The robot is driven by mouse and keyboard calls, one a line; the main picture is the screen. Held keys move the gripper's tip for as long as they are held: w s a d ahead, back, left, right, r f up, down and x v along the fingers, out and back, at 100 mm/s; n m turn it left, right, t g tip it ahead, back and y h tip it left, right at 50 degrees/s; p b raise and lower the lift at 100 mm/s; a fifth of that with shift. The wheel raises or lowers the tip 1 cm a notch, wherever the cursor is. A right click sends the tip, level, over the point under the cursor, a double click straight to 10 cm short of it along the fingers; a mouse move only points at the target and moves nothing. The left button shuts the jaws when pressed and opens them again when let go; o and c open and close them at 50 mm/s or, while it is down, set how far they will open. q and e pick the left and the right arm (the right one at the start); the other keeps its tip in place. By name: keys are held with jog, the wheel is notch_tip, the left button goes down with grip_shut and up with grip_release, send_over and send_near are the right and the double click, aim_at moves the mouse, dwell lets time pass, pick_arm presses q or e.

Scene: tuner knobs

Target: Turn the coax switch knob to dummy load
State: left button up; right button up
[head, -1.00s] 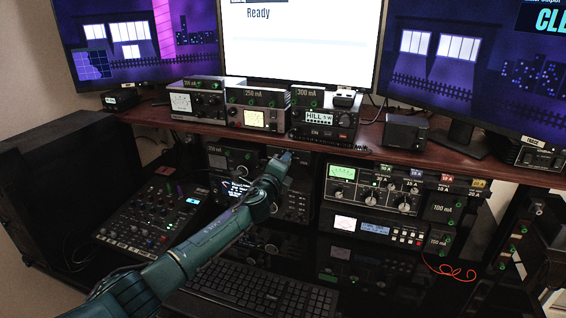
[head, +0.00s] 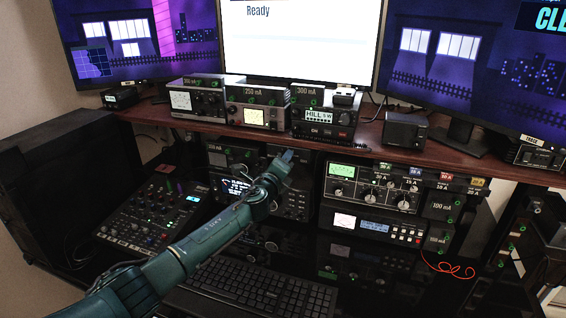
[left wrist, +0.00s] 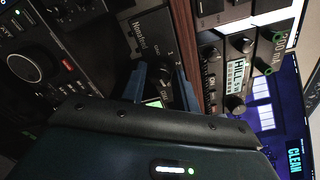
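In the head view my left gripper (head: 287,157) is just under the shelf edge and hides most of the box. My right gripper is not in view.
The wooden shelf (head: 370,151) runs right above my left gripper and carries several meters and radios. A radio with a large dial (left wrist: 32,68) is close beside the gripper. A tuner (head: 375,188) stands to the right. A keyboard (head: 260,290) lies below my arm.

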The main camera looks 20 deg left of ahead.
pick_arm(q)
jog(key=o, duration=0.3)
jog(key=s, duration=1.3)
jog(key=shift+a+p, duration=0.25)
jog(key=shift+p, duration=0.1)
jog(key=shift+s, duration=0.1)
